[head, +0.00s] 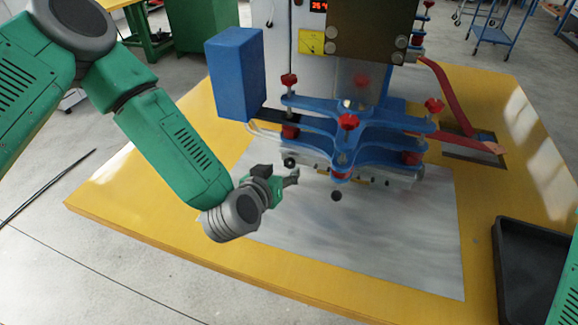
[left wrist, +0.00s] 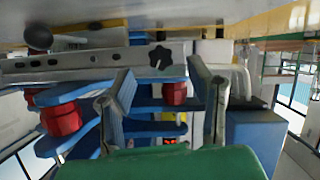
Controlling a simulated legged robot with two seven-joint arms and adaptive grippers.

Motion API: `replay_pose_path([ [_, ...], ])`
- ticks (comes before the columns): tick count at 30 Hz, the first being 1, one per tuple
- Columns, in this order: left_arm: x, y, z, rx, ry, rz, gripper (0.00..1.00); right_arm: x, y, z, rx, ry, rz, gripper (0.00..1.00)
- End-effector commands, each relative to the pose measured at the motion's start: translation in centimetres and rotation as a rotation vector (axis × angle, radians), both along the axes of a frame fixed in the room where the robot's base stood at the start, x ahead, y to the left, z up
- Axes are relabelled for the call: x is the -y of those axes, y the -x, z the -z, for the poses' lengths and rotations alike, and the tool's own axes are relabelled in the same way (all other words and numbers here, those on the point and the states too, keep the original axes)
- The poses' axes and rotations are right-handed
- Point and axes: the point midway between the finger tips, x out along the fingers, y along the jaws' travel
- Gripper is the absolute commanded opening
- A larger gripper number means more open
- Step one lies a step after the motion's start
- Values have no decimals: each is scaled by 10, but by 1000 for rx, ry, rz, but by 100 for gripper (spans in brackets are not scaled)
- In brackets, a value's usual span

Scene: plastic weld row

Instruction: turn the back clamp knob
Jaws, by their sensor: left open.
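The back clamp knob (head: 289,162) is small and black, at the left end of the metal clamp under the blue fixture (head: 350,160). In the left wrist view, which is upside down, it is a black star-shaped knob (left wrist: 160,57) on a grey metal bar (left wrist: 85,62). A second black knob (head: 336,196) is nearer the front; it also shows in the wrist view (left wrist: 38,38). My left gripper (head: 294,176) is open and empty, just in front of the back knob. In the wrist view the knob appears between its fingers (left wrist: 160,82), beyond the tips. My right gripper is out of view.
A blue box (head: 236,75) stands behind and left of the fixture. Red knobs (head: 347,122) stand on the blue arms. A red lever (head: 450,100) is at the right. A black tray (head: 530,265) sits at the right front. The grey sheet (head: 390,250) in front is clear.

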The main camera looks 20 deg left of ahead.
Motion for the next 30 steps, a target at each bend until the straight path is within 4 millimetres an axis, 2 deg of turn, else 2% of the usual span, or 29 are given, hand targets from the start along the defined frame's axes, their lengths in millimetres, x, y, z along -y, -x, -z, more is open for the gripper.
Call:
replay_pose_path([
  [3,1,-19,9,1,1,-3,46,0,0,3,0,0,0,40],
  [9,4,-37,16,0,1,0,46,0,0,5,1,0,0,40],
  [19,4,-41,17,-1,1,1,46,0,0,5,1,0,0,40],
  [20,4,-41,17,-1,1,1,43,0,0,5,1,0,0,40],
  [21,4,-41,17,-1,1,1,29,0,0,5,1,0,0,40],
  [24,4,-41,17,-1,1,1,0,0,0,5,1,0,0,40],
  [30,4,-41,17,-1,25,0,0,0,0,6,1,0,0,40],
])
